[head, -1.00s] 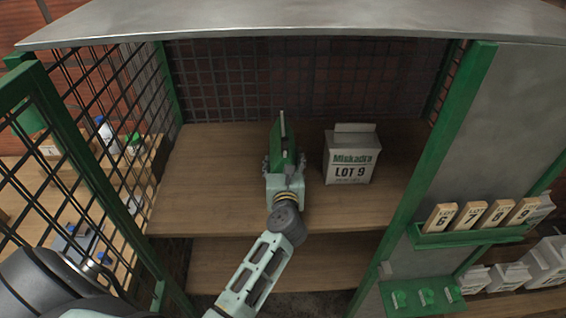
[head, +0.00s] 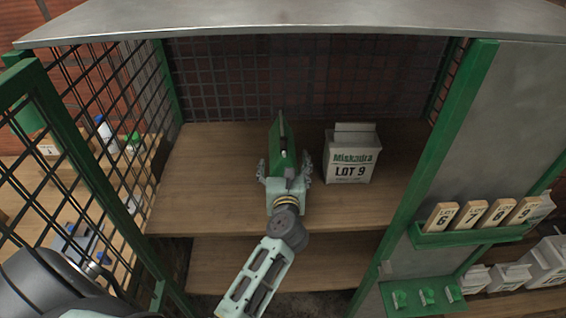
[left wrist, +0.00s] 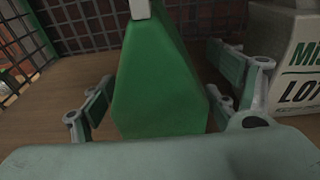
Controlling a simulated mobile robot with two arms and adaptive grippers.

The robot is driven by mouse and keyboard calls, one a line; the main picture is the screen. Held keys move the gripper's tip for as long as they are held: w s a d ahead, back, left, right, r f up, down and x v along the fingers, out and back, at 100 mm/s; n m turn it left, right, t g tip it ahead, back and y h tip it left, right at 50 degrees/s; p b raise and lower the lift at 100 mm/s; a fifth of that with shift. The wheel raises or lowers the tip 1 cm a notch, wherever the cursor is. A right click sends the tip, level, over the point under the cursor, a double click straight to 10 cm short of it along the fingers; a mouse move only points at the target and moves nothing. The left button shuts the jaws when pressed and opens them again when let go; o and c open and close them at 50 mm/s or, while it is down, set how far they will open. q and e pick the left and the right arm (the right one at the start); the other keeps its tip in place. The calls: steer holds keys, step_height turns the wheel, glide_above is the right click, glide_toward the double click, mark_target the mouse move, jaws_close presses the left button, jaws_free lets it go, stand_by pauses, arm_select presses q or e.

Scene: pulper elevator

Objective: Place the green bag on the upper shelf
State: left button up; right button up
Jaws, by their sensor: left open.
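The green bag (head: 281,142) stands upright on the upper shelf (head: 215,185), left of a white bag. In the left wrist view the green bag (left wrist: 160,85) fills the middle, with a pale strip at its top. My left gripper (head: 284,166) is open around the bag, one finger on each side. In the wrist view both fingers are spread, with gaps between them and the bag. The bag's lower front is partly hidden by the gripper. My right gripper is not in view.
A white "Miskadra LOT 9" bag (head: 351,155) stands close to the right of my gripper. Green-framed mesh (head: 75,150) bounds the left, a green post (head: 437,160) the right. A lower shelf (head: 220,265) lies beneath. Numbered wooden tags (head: 470,214) sit at the right.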

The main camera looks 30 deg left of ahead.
arm_select(q)
steer(key=b+v, duration=0.1)
steer(key=v, duration=0.5)
steer(key=shift+f, duration=0.15)
stand_by(0.3)
